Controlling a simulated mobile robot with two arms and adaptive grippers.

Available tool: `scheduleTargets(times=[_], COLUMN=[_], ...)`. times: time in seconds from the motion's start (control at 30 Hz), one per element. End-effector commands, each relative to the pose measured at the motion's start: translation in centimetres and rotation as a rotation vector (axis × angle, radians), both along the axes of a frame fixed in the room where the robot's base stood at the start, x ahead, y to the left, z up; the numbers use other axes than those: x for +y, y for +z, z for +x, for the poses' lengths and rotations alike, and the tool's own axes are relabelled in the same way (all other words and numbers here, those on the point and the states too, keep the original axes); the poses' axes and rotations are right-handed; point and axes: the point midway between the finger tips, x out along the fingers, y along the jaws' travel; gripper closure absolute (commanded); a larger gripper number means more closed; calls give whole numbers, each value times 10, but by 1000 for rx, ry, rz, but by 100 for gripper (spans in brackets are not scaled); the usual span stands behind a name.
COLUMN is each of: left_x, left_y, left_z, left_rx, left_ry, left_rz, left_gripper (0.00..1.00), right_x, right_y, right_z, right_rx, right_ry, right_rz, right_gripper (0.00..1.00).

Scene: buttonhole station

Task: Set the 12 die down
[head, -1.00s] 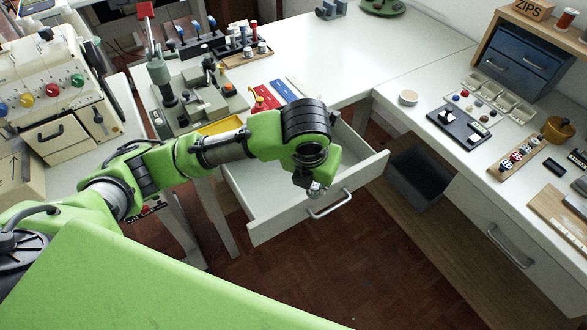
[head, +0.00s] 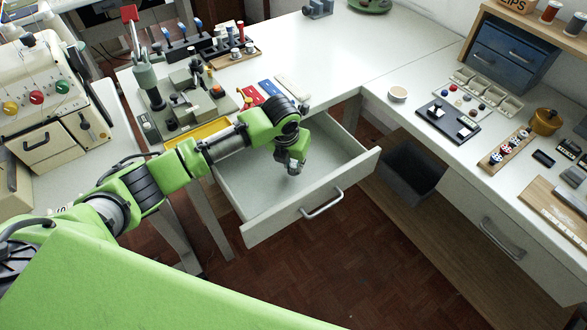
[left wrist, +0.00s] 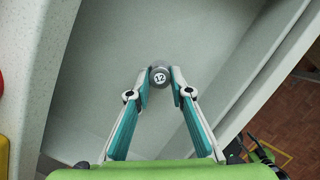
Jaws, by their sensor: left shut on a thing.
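The 12 die (left wrist: 160,76) is a small grey round piece with a white face marked "12". In the left wrist view it sits between the fingertips of my left gripper (left wrist: 160,80), which is shut on it. In the head view the left gripper (head: 293,168) points down over the open white drawer (head: 262,200), about the middle of its floor. The die is too small to make out there. I cannot tell whether the die touches the drawer floor. My right gripper is not in view.
The drawer looks empty otherwise; its front has a metal handle (head: 322,204). On the table above lie a yellow tray (head: 200,132) and red and blue strips (head: 270,88). A dark grey bin (head: 412,172) stands under the desk at right.

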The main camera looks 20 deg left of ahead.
Motion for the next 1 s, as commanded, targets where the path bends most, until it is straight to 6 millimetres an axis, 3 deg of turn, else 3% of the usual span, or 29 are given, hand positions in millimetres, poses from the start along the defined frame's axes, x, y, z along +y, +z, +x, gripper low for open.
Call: scheduleTargets(times=[0.13,0.5,0.53,0.6,1.0], left_x=[-1,-1,-1,-1,-1], left_y=[-23,-28,-29,-29,-23], left_z=[-2,-2,-2,-2,-2], left_rx=[5,2,3,3,2], left_ry=[-2,-2,-2,-2,-2], left_rz=[0,0,1,0,0], left_gripper=[100,100,78,63,63], right_x=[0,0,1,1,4], right_y=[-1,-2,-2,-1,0], right_z=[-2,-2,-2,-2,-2], right_rx=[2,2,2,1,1], right_ry=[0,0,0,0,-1], right_rz=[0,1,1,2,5], right_gripper=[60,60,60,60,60])
